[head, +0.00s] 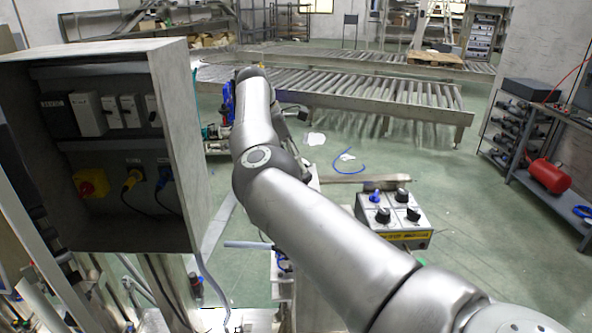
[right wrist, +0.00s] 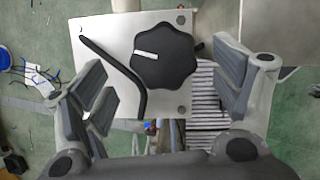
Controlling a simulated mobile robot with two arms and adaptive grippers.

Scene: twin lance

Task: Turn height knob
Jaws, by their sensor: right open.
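In the right wrist view a black lobed knob (right wrist: 163,56) with a white mark sits on a light grey plate (right wrist: 110,40). A bent black bar (right wrist: 122,78) runs across the plate to the left of the knob. My right gripper (right wrist: 163,92) is open, its fingers spread to the left and right of the knob, with gaps on both sides. Nothing is between its pads that I can see held. In the head view my right arm crosses the middle and hides its gripper and the knob. My left gripper is in neither view.
An open electrical cabinet (head: 172,150) stands close on the left. A control box (head: 405,238) with several small knobs is right of my arm. Roller conveyors (head: 390,98) lie behind. A shelf with a red tank (head: 548,175) stands at right. Green floor between is mostly free.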

